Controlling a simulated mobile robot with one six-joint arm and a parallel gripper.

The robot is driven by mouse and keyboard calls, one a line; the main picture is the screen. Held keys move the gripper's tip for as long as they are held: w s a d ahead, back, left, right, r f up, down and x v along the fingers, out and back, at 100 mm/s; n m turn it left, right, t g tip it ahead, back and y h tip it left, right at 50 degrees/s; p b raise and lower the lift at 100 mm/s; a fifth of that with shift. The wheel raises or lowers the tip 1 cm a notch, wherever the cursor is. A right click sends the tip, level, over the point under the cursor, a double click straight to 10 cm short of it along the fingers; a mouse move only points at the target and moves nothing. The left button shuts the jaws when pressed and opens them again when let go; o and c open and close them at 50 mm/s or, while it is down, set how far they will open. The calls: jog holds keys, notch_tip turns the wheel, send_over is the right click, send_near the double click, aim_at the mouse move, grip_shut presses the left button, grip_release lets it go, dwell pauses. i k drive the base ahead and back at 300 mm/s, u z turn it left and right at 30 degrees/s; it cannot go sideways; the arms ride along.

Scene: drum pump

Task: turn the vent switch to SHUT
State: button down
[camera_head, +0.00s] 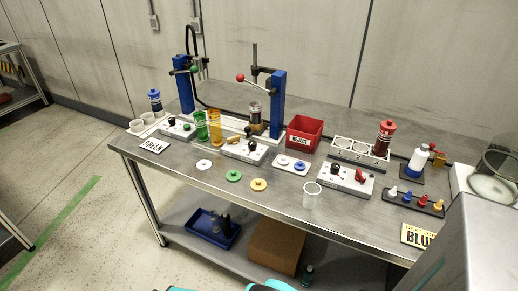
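Several white control boxes with knobs stand on the steel table (225,185). The middle box (243,151) has a black knob (252,146). The right box (345,181) has a black knob (336,168) and a red handle (360,174). The lettering is too small to read, so I cannot tell which knob is the vent switch or where it points. My gripper is not in view.
A red bin (304,134) stands behind the boxes, right of two blue posts (278,104). A clear cup (311,195) stands near the front edge. Loose white, green and yellow discs (233,175) lie in front. A red-capped bottle (384,138) stands in a rack at the right.

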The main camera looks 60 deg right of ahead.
aim_at(234, 140)
jog(key=u, duration=0.6)
jog(key=k, duration=0.15)
jog(key=z, duration=2.45)
jog(key=k, duration=0.95)
jog(key=u, duration=0.2)
jog(key=i, duration=0.75)
jog(key=z, duration=0.05)
